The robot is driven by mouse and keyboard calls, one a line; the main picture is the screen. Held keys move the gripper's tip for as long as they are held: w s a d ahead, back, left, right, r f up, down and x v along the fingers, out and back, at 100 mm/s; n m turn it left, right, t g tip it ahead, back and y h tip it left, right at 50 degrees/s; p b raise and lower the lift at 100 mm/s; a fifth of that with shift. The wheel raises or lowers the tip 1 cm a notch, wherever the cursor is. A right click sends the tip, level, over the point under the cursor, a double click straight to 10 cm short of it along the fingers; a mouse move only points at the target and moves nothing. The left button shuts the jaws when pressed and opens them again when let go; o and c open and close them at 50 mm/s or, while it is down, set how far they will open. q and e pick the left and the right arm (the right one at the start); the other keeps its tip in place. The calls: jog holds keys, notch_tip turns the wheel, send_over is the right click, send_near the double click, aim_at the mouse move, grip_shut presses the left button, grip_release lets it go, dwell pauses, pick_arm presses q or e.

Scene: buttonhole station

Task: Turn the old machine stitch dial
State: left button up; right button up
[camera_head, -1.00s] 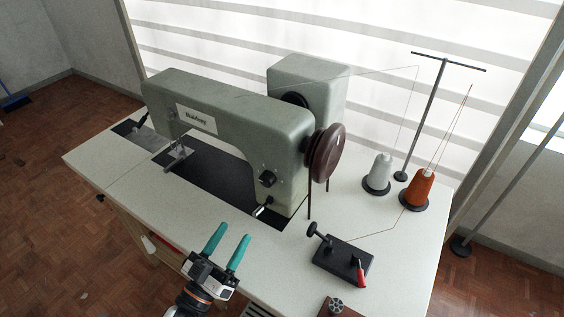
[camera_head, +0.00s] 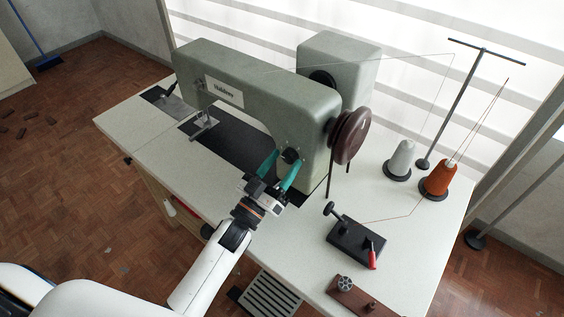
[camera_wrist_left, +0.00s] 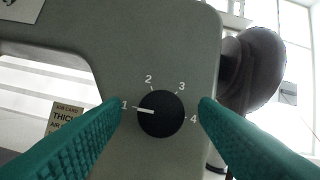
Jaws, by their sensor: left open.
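The old sewing machine (camera_head: 265,88) is grey-green and stands on a pale table. Its stitch dial (camera_wrist_left: 160,114) is a round black knob with a white pointer on the machine's upright, marked 1 to 4. The pointer is at 1. The dial also shows in the head view (camera_head: 291,155), partly behind my fingers. My left gripper (camera_head: 279,168) has teal fingers and is open. In the left wrist view its fingertips (camera_wrist_left: 162,112) stand on either side of the dial, with visible gaps. My right gripper is not in view.
A brown handwheel (camera_head: 352,136) sits right of the dial. A black block with a red-handled part (camera_head: 356,241) lies on the table. White (camera_head: 400,158) and orange (camera_head: 439,178) thread cones stand at the right. The table's left front (camera_head: 140,128) is clear.

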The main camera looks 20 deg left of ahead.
pick_arm(q)
jog(key=c, duration=1)
